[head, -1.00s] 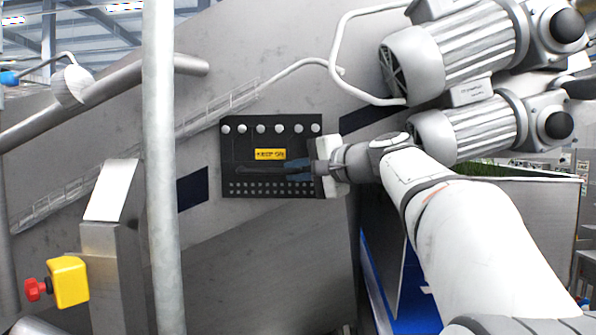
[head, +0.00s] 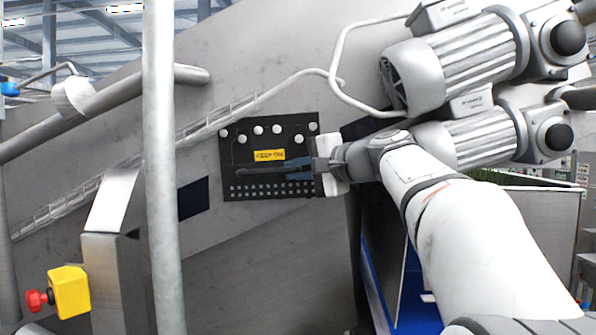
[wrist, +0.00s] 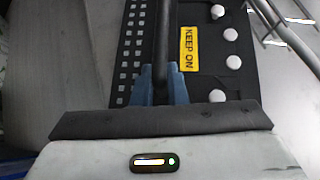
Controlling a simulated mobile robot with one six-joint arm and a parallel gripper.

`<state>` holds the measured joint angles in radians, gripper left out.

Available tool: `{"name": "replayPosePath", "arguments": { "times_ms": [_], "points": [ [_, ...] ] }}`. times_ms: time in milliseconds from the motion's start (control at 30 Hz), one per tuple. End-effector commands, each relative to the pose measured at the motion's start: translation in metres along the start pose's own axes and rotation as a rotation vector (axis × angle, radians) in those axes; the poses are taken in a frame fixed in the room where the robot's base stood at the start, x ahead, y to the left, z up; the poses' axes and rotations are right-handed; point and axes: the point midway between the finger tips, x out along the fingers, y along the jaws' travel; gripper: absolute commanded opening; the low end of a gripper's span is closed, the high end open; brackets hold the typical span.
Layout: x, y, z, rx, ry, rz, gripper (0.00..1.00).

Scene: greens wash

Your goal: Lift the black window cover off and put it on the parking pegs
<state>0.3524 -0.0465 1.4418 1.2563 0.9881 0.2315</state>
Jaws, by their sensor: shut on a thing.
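In the wrist view the fingers (wrist: 160,92) straddle the handle (wrist: 161,45), beside the "KEEP ON" label. I cannot make out separate parking pegs.
A galvanised post (head: 163,200) stands in front, left of the cover. Two motors (head: 455,60) sit above and right, near my arm. A white cable (head: 290,78) runs above the cover. A yellow box with a red knob (head: 68,293) is at lower left.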

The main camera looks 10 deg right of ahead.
Motion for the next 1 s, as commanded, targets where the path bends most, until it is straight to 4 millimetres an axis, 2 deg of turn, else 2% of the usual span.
{"name": "replayPosePath", "arguments": {
  "times_ms": [600,1000],
  "points": [
    [-0.004,-0.02,-0.001,0.01,0.0,0.001,0.0],
    [-0.004,-0.021,-0.002,0.011,0.001,0.002,0.0]
  ]
}}
